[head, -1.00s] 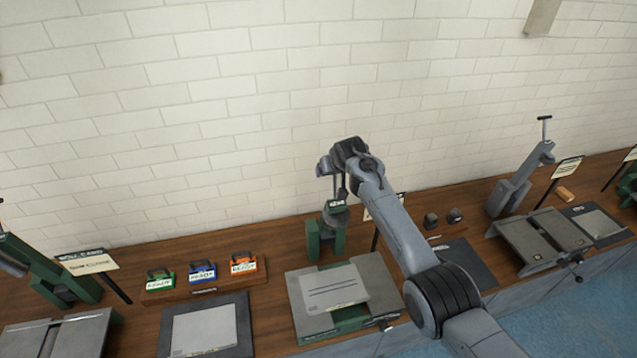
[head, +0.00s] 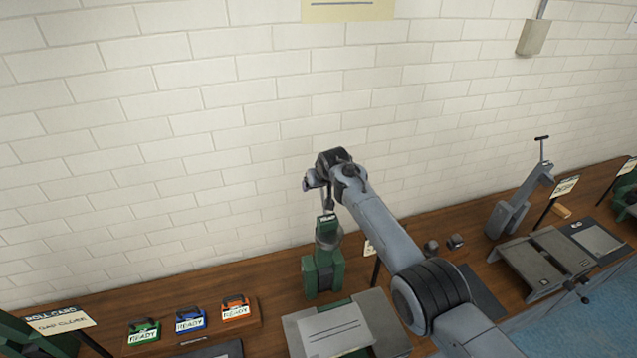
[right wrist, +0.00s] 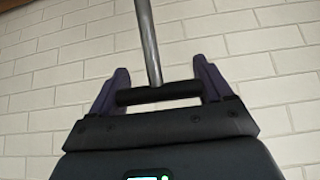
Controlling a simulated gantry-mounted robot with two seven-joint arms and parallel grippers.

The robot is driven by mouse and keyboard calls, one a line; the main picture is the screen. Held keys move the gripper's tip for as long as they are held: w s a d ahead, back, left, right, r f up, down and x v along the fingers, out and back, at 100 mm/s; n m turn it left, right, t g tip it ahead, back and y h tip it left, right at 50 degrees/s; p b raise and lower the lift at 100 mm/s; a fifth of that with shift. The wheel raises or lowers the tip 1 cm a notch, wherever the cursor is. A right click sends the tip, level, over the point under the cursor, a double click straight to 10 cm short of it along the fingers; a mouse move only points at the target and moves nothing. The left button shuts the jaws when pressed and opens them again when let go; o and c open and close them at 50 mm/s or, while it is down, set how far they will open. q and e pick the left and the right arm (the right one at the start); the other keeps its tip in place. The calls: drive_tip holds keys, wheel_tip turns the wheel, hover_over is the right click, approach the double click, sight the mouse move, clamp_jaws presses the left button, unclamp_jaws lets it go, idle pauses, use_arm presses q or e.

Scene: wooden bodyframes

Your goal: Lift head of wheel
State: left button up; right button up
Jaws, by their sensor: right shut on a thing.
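The green wheel machine (head: 323,272) stands on the bench at the centre of the head view. Its green head (head: 328,231) is raised above the base, with a metal rod going up from it. My right gripper (head: 318,187) is above the head, at the top of the rod. In the right wrist view my right gripper (right wrist: 160,72) is shut on the dark crossbar handle (right wrist: 158,94), which lies between its two fingers. The metal rod (right wrist: 149,40) joins the middle of the handle. My left gripper is not in view.
A flat grey plate (head: 370,318) lies in front of the machine. Green, blue and orange boxes (head: 190,320) marked READY sit on a board to the left. A grey machine (head: 518,200) with a T-handle stands to the right. The brick wall (head: 200,120) is behind.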

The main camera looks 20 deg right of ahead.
drive_tip(key=shift+s+f, duration=0.2)
drive_tip(key=shift+f, duration=0.3)
drive_tip(key=o, duration=1.2)
drive_tip(key=shift+o, duration=1.1)
drive_tip(key=shift+s, duration=0.1)
drive_tip(key=shift+s+a+r, duration=0.1)
drive_tip(key=shift+s+r, duration=0.15)
drive_tip(key=shift+r, duration=0.3)
drive_tip(key=shift+s+r, duration=0.2)
drive_tip(key=shift+r, duration=0.3)
drive_tip(key=b+v, duration=0.1)
drive_tip(key=v, duration=0.7)
drive_tip(key=shift+s+r+b, duration=0.25)
drive_tip(key=shift+b, duration=0.1)
drive_tip(key=shift+f, duration=0.1)
